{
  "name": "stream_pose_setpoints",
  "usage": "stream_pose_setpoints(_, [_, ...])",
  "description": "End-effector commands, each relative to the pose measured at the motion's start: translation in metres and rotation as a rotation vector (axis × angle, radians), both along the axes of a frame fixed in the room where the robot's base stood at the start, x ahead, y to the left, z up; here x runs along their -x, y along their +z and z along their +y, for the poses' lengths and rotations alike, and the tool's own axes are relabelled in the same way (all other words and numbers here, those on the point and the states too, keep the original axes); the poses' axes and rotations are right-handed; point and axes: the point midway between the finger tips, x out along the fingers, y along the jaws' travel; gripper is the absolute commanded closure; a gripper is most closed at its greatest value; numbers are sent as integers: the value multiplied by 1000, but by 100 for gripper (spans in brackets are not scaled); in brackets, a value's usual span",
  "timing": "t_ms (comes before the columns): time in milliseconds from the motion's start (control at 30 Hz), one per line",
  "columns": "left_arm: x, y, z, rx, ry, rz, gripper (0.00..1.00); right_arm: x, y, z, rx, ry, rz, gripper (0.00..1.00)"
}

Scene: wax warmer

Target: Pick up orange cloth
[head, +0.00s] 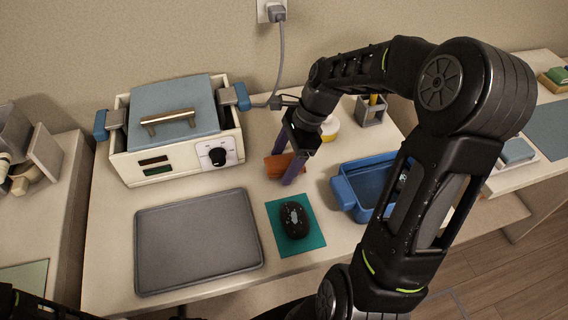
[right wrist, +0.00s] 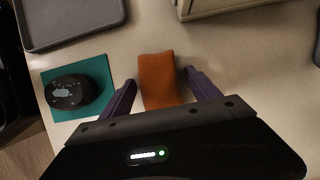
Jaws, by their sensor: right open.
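The orange cloth (head: 277,166) lies on the table between the wax warmer and the blue tray, partly hidden by my right gripper in the head view. In the right wrist view the cloth (right wrist: 160,80) is a folded orange strip between the two purple fingers. My right gripper (head: 289,163) is open and points down at the cloth, one finger on each side. In the right wrist view the right gripper (right wrist: 163,92) shows small gaps between the fingers and the cloth. A dark part of my left arm shows at the lower left, but its gripper is not visible.
The wax warmer (head: 185,165) with a blue-grey lid stands at the back left. A grey tray (head: 197,240) lies in front. A blue tray (head: 347,198) is at right. A pen holder (head: 369,114) stands behind it.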

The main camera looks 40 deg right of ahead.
Motion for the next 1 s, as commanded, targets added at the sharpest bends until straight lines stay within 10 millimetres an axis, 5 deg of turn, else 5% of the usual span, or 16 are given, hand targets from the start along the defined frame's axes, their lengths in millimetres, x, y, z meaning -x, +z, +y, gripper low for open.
stream_pose_setpoints(833, [0, 0, 0, 0, 0, 0, 25, 0, -1, 0, 0, 0, 0, 94])
stream_pose_setpoints(1000, [0, 0, 0, 0, 0, 0, 25, 0, -1, 0, 0, 0, 0, 94])
